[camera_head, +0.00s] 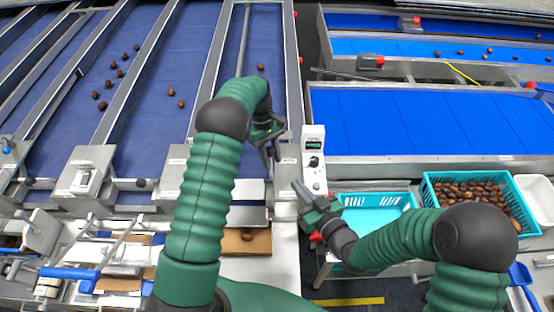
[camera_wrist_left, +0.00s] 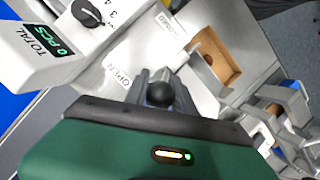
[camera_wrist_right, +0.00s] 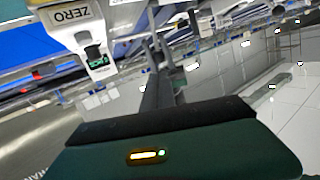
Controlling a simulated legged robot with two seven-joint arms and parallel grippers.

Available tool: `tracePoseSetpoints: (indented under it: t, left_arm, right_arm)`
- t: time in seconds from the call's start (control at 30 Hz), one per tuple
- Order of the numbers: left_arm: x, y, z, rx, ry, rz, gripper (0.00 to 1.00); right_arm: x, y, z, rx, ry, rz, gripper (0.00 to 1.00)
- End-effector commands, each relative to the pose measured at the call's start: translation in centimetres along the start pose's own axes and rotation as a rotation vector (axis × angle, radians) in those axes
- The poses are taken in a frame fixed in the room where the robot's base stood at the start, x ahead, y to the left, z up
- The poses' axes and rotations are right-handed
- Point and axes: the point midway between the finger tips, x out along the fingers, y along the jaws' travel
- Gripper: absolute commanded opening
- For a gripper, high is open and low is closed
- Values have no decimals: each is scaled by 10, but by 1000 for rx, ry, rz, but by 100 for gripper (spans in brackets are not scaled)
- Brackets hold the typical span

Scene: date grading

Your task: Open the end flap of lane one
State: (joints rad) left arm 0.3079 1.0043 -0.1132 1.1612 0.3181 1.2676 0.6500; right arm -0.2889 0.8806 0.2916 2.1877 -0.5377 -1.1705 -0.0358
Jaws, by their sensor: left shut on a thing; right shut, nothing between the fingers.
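My left gripper (camera_head: 272,152) is shut on a round black knob (camera_wrist_left: 160,93) at the end of the lane on the right of the blue sorting lanes. The left wrist view shows the knob between its fingers, over a pale plate marked OPEN (camera_wrist_left: 118,76) and CLOSED (camera_wrist_left: 172,45). The knob's lever is mostly hidden, and I cannot tell which mark it points to. The flap itself is not clearly visible. A single date (camera_head: 260,67) lies up that lane. My right gripper (camera_head: 300,190) is shut and empty, apart from the knob, near the counter box.
A counter box (camera_head: 313,150) with dial and display stands right of the lane end. A cardboard box (camera_head: 232,242) with a date sits below the lane. Turquoise crates (camera_head: 375,200) stand at right, one full of dates (camera_head: 478,195). Other lanes at left hold several dates.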

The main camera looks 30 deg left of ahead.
Motion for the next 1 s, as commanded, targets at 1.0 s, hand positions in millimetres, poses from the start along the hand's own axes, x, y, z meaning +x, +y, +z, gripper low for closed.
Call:
tracePoseSetpoints:
  t: [1.0]
  left_arm:
    - [0, 0, 2, 1, -2, 0, 0]
  right_arm:
    - [132, 2, 0, 1, -3, 5, 0]
